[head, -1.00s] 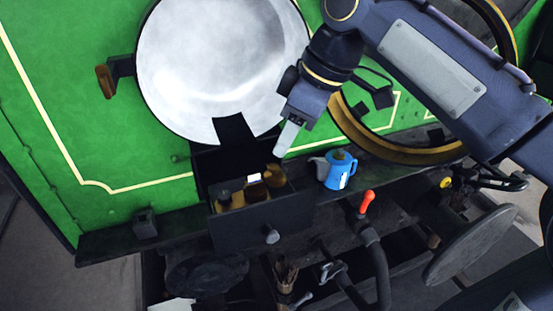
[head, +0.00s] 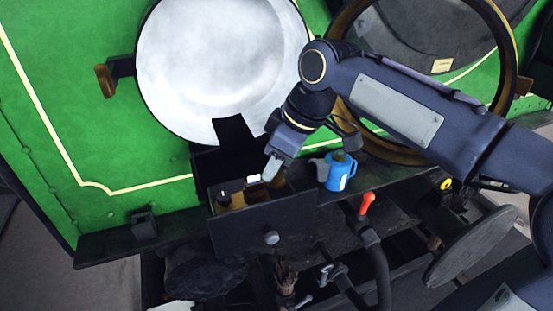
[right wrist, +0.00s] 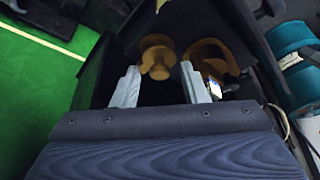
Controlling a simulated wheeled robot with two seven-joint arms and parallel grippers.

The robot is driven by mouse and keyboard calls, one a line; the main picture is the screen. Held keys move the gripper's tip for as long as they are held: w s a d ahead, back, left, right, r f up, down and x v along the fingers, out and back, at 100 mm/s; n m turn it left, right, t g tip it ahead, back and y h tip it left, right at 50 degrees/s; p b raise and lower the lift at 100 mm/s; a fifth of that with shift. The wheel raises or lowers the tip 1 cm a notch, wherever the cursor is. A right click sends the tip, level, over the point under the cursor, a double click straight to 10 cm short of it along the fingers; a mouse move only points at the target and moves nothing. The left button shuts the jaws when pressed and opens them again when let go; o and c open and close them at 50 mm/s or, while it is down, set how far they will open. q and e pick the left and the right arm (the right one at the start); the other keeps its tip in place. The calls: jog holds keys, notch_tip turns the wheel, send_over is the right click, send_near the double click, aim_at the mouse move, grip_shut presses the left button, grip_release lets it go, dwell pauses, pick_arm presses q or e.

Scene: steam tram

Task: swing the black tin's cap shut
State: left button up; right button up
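A black open box (head: 290,215) with a round knob on its front holds tan-brown pieces (head: 234,202) and a small white label (head: 253,179). No separate black tin or cap stands out clearly; I cannot tell which dark part is the cap. My right gripper (head: 269,172) is at the opening of this box, pointing down into it. In the right wrist view its fingers (right wrist: 160,78) are apart with nothing held between them. A round tan piece (right wrist: 156,55) lies just beyond the fingertips, and a tan ring-shaped piece (right wrist: 208,58) is to the right. My left gripper is not in view.
A blue can (head: 340,172) stands on the dark shelf close right of the box. A red-tipped lever (head: 366,203) is further right. A large pale round disc (head: 215,70) on the green wall (head: 70,90) is behind the box.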

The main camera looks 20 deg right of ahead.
grip_shut()
jog(key=shift+d+n+g+p, duration=0.3)
jog(key=shift+n, duration=0.5)
grip_release()
jog(key=v, duration=0.8)
